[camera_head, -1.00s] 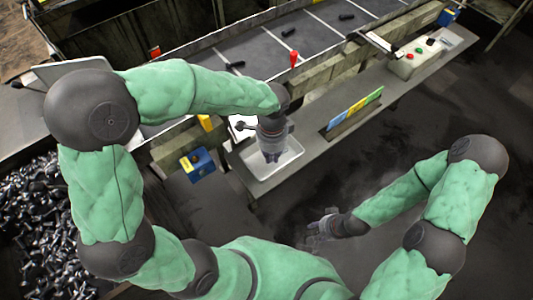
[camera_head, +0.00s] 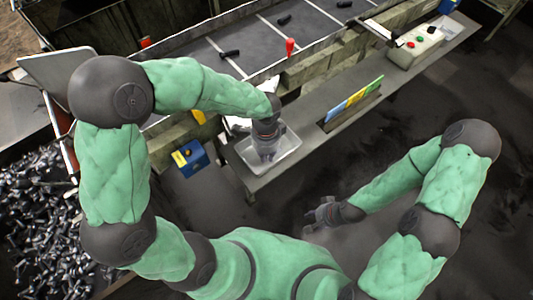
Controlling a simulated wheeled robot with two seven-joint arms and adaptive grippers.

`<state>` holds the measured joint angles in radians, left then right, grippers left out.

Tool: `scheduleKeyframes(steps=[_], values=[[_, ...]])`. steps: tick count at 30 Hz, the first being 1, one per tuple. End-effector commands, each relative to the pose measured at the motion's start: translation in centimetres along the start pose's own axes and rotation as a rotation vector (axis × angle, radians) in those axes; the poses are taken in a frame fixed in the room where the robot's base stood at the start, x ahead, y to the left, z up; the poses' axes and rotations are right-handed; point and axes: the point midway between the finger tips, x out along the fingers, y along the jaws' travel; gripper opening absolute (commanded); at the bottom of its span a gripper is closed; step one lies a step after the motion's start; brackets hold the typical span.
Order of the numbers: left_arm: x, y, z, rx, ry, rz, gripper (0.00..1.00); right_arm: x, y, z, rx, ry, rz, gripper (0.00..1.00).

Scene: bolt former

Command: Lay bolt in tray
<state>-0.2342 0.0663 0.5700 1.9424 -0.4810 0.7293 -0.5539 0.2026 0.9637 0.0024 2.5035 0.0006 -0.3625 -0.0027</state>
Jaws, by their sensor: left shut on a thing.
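The white tray (camera_head: 289,156) sits on the grey ledge in front of the conveyor. My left gripper (camera_head: 266,157) points down over the tray's left part and hides some of it. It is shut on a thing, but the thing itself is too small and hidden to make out. My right gripper (camera_head: 317,215) hangs low over the dark floor, away from the tray; its finger opening is too small to tell. Dark bolts, one of them here (camera_head: 230,54), lie spaced out on the conveyor belt (camera_head: 262,58).
A red knob (camera_head: 290,46) stands on the conveyor's near edge. A button box (camera_head: 415,46) is on the ledge at right, and coloured folders (camera_head: 352,98) stand right of the tray. A blue box (camera_head: 190,158) is left of the ledge. A heap of bolts (camera_head: 45,215) fills the lower left.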

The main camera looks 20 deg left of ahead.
Motion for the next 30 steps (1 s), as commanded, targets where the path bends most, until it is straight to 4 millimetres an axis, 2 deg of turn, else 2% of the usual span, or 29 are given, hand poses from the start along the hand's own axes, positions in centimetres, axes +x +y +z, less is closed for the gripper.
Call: scheduleKeyframes(steps=[14, 15, 16, 26, 30], values=[[1.1, -0.1, 0.0, 0.000, 0.000, 0.000, 0.00, 0.6, 0.2, 0.0, 0.000, 0.000, 0.000, 0.40], [1.1, 0.0, 0.0, 0.000, 0.000, 0.000, 0.22, 0.6, 0.2, 0.0, 0.000, 0.000, 0.000, 0.40], [1.0, 0.0, 0.0, 0.000, 0.000, 0.000, 0.24, 0.6, 0.2, 0.0, 0.000, 0.000, 0.000, 0.40], [0.9, 0.0, 0.0, 0.000, 0.000, 0.000, 0.24, 0.5, 0.2, 0.0, 0.000, 0.000, 0.000, 0.40], [-0.2, 0.0, 0.0, 0.000, 0.000, 0.000, 0.24, -0.2, -0.1, 0.0, 0.000, 0.000, 0.000, 0.40]])
